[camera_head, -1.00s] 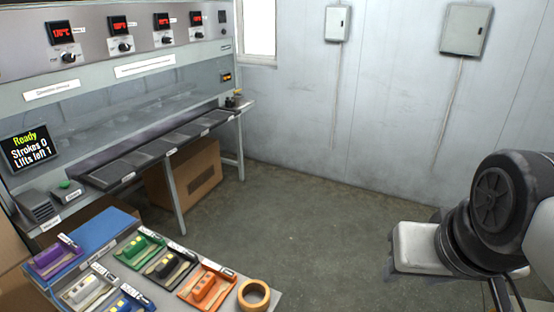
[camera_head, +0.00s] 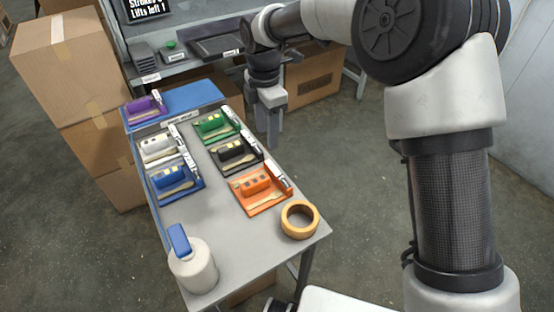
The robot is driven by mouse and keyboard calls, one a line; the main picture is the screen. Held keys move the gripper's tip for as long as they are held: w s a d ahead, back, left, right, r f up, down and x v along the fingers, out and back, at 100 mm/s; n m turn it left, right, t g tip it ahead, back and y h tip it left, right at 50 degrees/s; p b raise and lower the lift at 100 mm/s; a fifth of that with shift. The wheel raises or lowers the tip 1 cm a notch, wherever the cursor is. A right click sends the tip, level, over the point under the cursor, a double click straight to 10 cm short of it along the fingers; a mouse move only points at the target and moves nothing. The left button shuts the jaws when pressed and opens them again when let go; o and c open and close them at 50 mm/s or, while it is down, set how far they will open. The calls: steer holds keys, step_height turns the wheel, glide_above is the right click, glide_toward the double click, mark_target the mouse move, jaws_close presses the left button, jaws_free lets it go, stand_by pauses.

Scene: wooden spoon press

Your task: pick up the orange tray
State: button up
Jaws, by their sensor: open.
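The orange tray (camera_head: 281,201) lies on the grey table, near its right edge, in the head view. An orange block and a pale wooden spoon lie in it, and a white label stands along its far right side. My gripper (camera_head: 273,138) points down beyond the tray, up and slightly right of the black tray in the picture. It is open and empty, and clearly apart from the orange tray. My arm does not hide the tray.
Green (camera_head: 204,132), black (camera_head: 219,160), white (camera_head: 145,160), blue (camera_head: 157,196) and purple (camera_head: 130,122) trays share the table (camera_head: 228,240). A white bottle (camera_head: 194,270) stands at the front. Cardboard boxes (camera_head: 62,62) stand left.

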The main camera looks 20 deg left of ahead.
step_height(320, 180, down, 3)
steer(key=a+n, duration=0.1)
steer(key=a, duration=0.1)
steer(key=b, duration=0.2)
glide_above(262, 177)
step_height(262, 177, down, 11)
steer(key=shift+d+r, duration=0.1)
steer(key=shift+d, duration=0.05)
steer(key=shift+f, duration=2.85)
jaws_close()
